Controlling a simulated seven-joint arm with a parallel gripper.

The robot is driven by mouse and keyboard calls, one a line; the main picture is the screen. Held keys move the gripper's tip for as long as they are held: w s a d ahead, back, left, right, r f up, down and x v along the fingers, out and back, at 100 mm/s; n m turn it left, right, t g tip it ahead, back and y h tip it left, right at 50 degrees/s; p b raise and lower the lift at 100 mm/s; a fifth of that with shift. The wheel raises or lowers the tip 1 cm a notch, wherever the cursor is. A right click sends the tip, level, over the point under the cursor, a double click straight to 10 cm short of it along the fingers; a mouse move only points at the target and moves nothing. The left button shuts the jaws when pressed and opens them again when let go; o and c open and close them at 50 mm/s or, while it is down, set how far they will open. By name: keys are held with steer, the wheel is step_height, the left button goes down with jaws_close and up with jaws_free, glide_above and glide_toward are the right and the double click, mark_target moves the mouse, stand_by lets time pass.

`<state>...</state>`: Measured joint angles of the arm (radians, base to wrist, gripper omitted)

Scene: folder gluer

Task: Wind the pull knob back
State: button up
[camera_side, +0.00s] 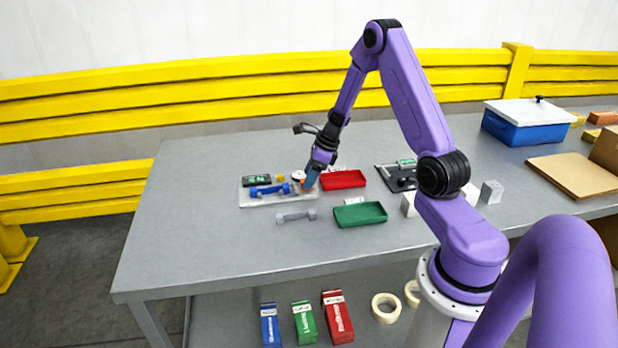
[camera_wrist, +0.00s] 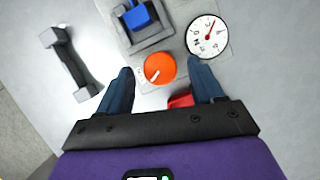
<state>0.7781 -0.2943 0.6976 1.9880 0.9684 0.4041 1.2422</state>
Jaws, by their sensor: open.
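An orange round knob (camera_wrist: 160,69) with a white pointer line sits on a light grey base plate (camera_wrist: 178,22) in the wrist view; I take it as the pull knob. My gripper (camera_wrist: 160,66) is open, with one dark blue finger on each side of the knob and visible gaps between. Whether the fingers are down at knob height is hard to tell. In the side view my gripper (camera_side: 308,182) points down at the right end of the plate (camera_side: 262,201) and mostly hides the knob.
A white dial (camera_wrist: 208,36) with a red needle and a grey fixture (camera_wrist: 150,36) holding a blue block (camera_wrist: 141,14) stand close by. A grey handle-shaped part (camera_wrist: 68,62) lies left. Red (camera_side: 343,179) and green (camera_side: 361,214) trays are near. The table's left side is clear.

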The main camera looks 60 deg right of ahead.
steer(key=shift+w+a+f, duration=0.1)
steer(key=shift+w+f, duration=0.05)
steer(key=shift+f, duration=0.4)
steer(key=c, duration=1.1)
steer(key=shift+o, duration=0.2)
